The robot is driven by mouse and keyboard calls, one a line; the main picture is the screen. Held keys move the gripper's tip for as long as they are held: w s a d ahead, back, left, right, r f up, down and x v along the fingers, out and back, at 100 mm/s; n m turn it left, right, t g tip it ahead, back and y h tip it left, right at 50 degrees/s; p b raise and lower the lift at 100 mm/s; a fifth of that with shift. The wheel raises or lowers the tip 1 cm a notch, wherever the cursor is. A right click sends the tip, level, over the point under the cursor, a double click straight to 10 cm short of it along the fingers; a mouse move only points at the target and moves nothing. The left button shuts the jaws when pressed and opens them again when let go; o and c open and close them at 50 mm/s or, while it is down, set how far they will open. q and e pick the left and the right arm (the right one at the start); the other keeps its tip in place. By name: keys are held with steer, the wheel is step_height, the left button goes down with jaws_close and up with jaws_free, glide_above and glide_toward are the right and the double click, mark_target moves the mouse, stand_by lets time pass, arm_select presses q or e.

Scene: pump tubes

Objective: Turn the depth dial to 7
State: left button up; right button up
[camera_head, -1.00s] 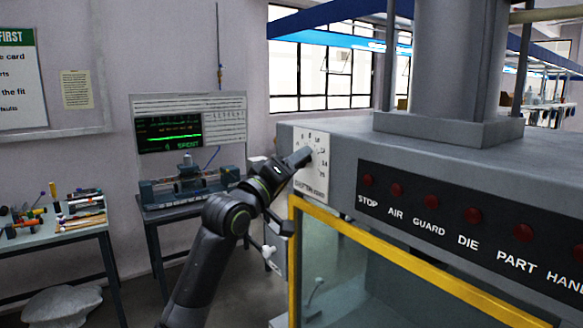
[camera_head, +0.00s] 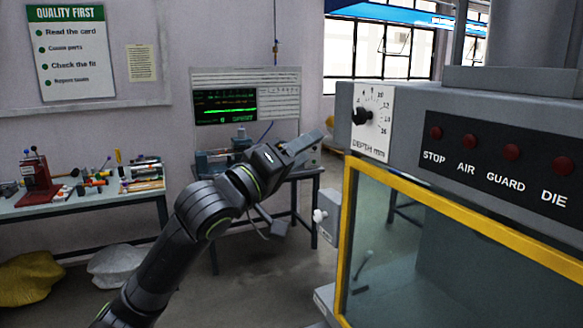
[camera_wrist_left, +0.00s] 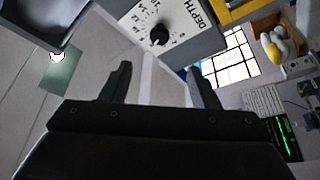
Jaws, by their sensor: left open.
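The depth dial is a black knob (camera_head: 362,115) on a white plate (camera_head: 374,138) marked "DEPTH mm" with numbers around it. The plate is on the left end of the grey machine's front. The knob also shows in the left wrist view (camera_wrist_left: 159,35), beyond the fingers. The dial's setting is too small to read. My left gripper (camera_head: 312,143) is to the left of the dial, apart from it. In the left wrist view its two fingers (camera_wrist_left: 157,82) are spread with nothing between them. My right gripper is not in view.
The machine has a yellow-framed window (camera_head: 440,205) below the dial and a black panel with red lamps (camera_head: 505,165) to its right. A white knob on a grey box (camera_head: 322,216) stands out left of the frame. A tool table (camera_head: 85,197) is at left.

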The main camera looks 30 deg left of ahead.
arm_select(q)
steer(key=shift+b+v, duration=0.3)
steer(key=shift+v, duration=0.95)
steer(key=shift+w, duration=0.15)
